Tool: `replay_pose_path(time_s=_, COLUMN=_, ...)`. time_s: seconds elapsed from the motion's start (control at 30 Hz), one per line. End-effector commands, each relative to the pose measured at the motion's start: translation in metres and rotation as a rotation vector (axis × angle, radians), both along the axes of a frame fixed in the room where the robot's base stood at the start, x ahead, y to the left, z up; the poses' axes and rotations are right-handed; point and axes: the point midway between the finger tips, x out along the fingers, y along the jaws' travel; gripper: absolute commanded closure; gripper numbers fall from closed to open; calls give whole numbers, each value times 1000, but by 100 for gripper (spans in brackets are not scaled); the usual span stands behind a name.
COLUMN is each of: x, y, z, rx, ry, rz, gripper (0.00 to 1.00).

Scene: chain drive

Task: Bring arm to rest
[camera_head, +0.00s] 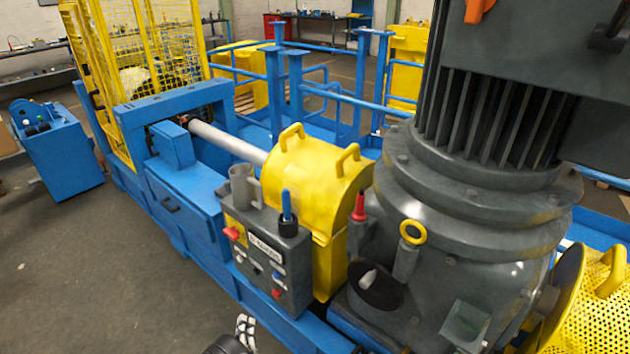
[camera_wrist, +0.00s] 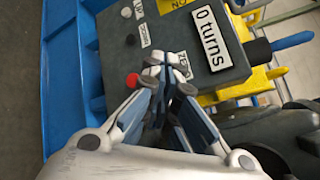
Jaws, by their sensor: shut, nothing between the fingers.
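My gripper (camera_wrist: 165,72) is shut and empty in the wrist view, its fingertips together in front of the lower part of a grey control box (camera_wrist: 198,50). The box carries a "0 turns" label (camera_wrist: 210,38) and a red button (camera_wrist: 132,80) left of the fingers. I cannot tell whether the fingertips touch the box. In the head view my gripper (camera_head: 244,330) shows only in part at the bottom edge, below the control box (camera_head: 263,228), with my dark wrist beside it cut off by the frame.
A blue machine frame (camera_head: 185,205) runs behind the box, with a yellow cover (camera_head: 310,175) over a shaft. A large grey motor housing (camera_head: 470,220) stands close on the right. A yellow cage (camera_head: 140,60) stands at the back left. Floor (camera_head: 95,270) at the left front is clear.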

Motion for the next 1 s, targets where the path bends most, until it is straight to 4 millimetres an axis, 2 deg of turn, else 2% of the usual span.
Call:
replay_pose_path(time_s=0.03, x=10, y=0, z=9, rx=-16, ry=17, rz=-3, gripper=100)
replay_pose_path(time_s=0.23, x=43, y=11, z=48, rx=-103, ry=92, rz=27, gripper=100)
replay_pose_path(time_s=0.37, x=69, y=14, z=88, rx=-183, ry=147, rz=66, gripper=100)
replay_pose_path(time_s=0.47, x=89, y=10, z=132, rx=-270, ry=196, rz=116, gripper=100)
replay_pose_path(time_s=0.5, x=96, y=7, z=151, rx=-312, ry=215, rz=144, gripper=100)
replay_pose_path(time_s=0.6, x=107, y=-8, z=200, rx=-425, ry=257, rz=220, gripper=100)
replay_pose_path(time_s=0.77, x=105, y=-43, z=277, rx=-616, ry=299, rz=355, gripper=100)
replay_pose_path(time_s=0.87, x=91, y=-72, z=320, rx=-746, ry=313, rz=445, gripper=100)
replay_pose_path(time_s=1.0, x=57, y=-118, z=373, rx=-936, ry=326, rz=572, gripper=100)
